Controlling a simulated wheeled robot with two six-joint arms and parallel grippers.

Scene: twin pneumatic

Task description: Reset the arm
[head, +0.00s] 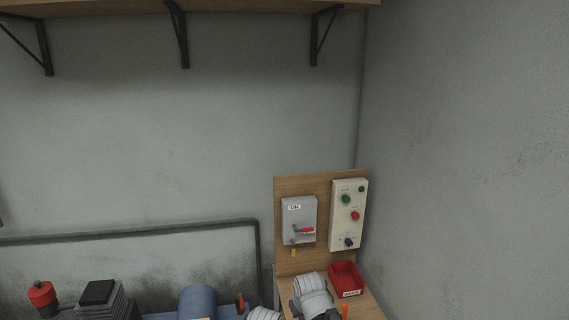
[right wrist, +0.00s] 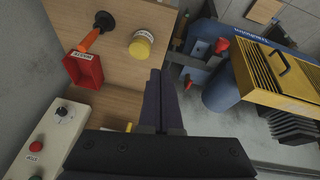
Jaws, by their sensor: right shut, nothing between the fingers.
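My right gripper (right wrist: 157,76) is shut and empty, its two dark fingers side by side in the middle of the right wrist view. In the head view, white links of my right arm stand at the bottom, in front of the wooden bench; the fingers cannot be made out there. The fingers show nothing held. My left gripper is not in view.
A grey switch box (head: 297,211) labelled ON, with a red handle, and a cream control box (head: 346,222) hang on a wooden board.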

